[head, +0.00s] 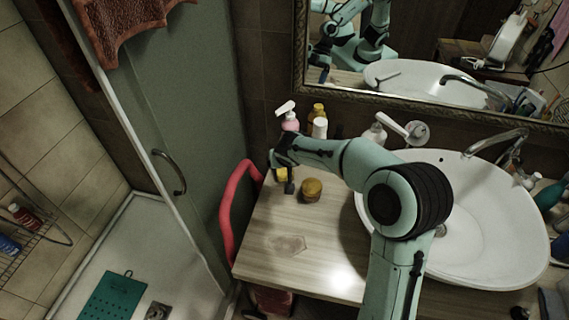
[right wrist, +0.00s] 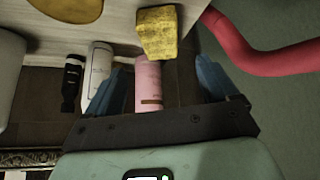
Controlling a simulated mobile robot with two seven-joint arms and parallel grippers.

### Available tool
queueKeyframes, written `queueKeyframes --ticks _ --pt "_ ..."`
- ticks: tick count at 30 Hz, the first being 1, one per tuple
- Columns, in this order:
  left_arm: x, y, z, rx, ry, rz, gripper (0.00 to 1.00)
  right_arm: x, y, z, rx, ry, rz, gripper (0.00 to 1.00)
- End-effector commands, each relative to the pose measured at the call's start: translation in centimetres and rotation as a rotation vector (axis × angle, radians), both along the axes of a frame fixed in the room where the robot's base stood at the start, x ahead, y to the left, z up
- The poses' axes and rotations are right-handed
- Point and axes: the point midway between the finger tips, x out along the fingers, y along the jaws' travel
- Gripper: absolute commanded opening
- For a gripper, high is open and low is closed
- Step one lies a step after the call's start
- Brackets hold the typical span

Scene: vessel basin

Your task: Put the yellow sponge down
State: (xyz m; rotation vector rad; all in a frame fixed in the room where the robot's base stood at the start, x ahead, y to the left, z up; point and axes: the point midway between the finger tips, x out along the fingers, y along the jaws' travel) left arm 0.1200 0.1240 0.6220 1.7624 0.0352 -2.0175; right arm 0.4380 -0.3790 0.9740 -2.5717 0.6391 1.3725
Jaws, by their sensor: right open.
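The yellow sponge (right wrist: 157,34) is a rough block at the wooden counter's edge in the right wrist view. In the head view a small part of it (head: 282,174) shows beneath my right gripper (head: 284,177), at the back left of the counter (head: 285,262). In the right wrist view my right gripper (right wrist: 161,70) has its blue fingers spread wide, with the sponge just beyond their tips and not clamped. The sponge appears to rest on the counter. My left gripper is in neither view.
A round yellow-brown pot (head: 312,190) stands right of the sponge. Behind are a pink pump bottle (head: 290,122), a white bottle (head: 320,128) and a yellow bottle (head: 318,111). A red rail (head: 228,215) borders the counter's left. The white basin (head: 490,215) is right; the front counter is clear.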

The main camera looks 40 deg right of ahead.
Motion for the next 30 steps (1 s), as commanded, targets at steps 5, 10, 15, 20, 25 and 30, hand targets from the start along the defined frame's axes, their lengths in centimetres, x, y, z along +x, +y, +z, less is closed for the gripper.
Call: queueKeyframes --ticks 5,10,15,20,25,30 --pt "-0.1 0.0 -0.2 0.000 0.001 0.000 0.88 -1.2 0.7 2.0 0.000 -0.001 0.001 0.87" --pt "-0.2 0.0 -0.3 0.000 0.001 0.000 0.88 -1.6 0.9 2.6 0.000 0.001 0.000 0.87" --pt "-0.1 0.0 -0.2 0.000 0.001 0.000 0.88 -1.6 0.9 2.6 0.000 0.001 0.000 0.87" --pt "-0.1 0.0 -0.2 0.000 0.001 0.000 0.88 -1.6 0.9 2.6 0.000 0.001 0.000 0.87" --pt "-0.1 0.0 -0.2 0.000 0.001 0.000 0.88 -1.6 0.9 2.6 0.000 0.001 0.000 0.87" --pt "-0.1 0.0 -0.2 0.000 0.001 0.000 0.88 -1.6 0.9 2.6 0.000 0.001 0.000 0.87"
